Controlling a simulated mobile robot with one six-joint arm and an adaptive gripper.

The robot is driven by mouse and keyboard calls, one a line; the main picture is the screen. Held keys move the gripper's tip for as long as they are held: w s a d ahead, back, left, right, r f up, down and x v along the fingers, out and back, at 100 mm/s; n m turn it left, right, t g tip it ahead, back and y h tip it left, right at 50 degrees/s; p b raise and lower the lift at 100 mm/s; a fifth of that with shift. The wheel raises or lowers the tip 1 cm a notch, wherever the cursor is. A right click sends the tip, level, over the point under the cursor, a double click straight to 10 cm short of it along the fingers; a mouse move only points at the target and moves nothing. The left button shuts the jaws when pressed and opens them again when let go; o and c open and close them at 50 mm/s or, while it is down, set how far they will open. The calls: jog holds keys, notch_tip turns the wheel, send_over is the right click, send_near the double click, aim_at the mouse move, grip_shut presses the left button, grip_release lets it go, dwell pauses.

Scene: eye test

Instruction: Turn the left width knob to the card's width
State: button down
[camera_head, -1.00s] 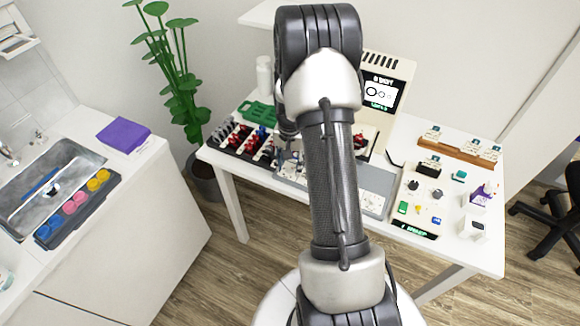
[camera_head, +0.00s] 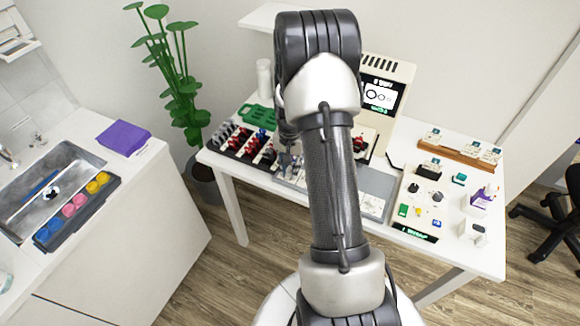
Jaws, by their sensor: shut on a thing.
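My gripper (camera_head: 289,164) is mostly hidden behind my arm, low over the grey mat (camera_head: 376,183) on the white table. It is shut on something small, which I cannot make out. The left width knob cannot be picked out at this size. A lit screen (camera_head: 380,96) on a cream stand at the back shows ring shapes and green text, too small to read. Several small white cards stand on a wooden rack (camera_head: 458,153) at the back right. Which one is the task's card cannot be told.
Dark trays (camera_head: 240,141) with red and grey pieces and a green case (camera_head: 258,115) are left of my gripper. A white panel (camera_head: 408,215) with dark knobs and coloured buttons lies at the right. A plant (camera_head: 180,85) stands beside the table.

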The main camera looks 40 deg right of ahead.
aim_at(290, 170)
jog(key=shift+m+p, duration=0.45)
jog(key=shift+m, duration=0.85)
jog(key=c, duration=1.4)
grip_release()
notch_tip(290, 170, up, 12)
